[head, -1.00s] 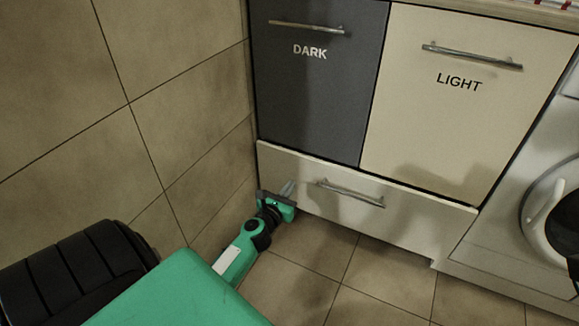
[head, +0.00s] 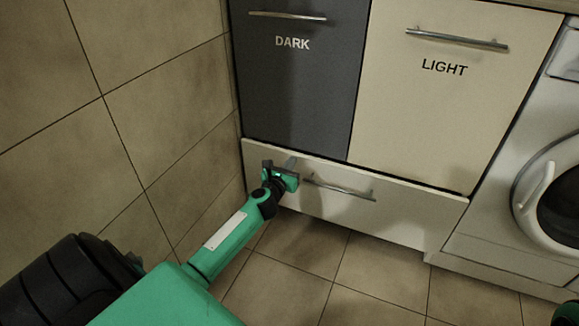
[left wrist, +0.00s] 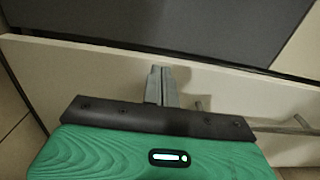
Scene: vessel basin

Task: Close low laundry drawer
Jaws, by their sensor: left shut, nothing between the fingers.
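The low laundry drawer (head: 410,212) is a wide cream front with a metal bar handle (head: 340,188), below the dark and light fronts. A dark gap shows along its top edge. My left gripper (head: 291,163) is shut and empty at the left part of the drawer front, left of the handle. In the left wrist view the drawer front (left wrist: 90,75) fills the middle, and my closed fingers (left wrist: 160,84) point at it. The handle (left wrist: 280,127) shows to their right. I cannot tell whether the fingertips touch the front. Only a small green part at the bottom right corner may be my right arm.
The DARK front (head: 300,85) and LIGHT front (head: 450,95) sit above the drawer. A washing machine (head: 545,190) stands at the right. A tiled wall (head: 150,90) is close on the left. The tiled floor (head: 370,275) before the drawer is clear.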

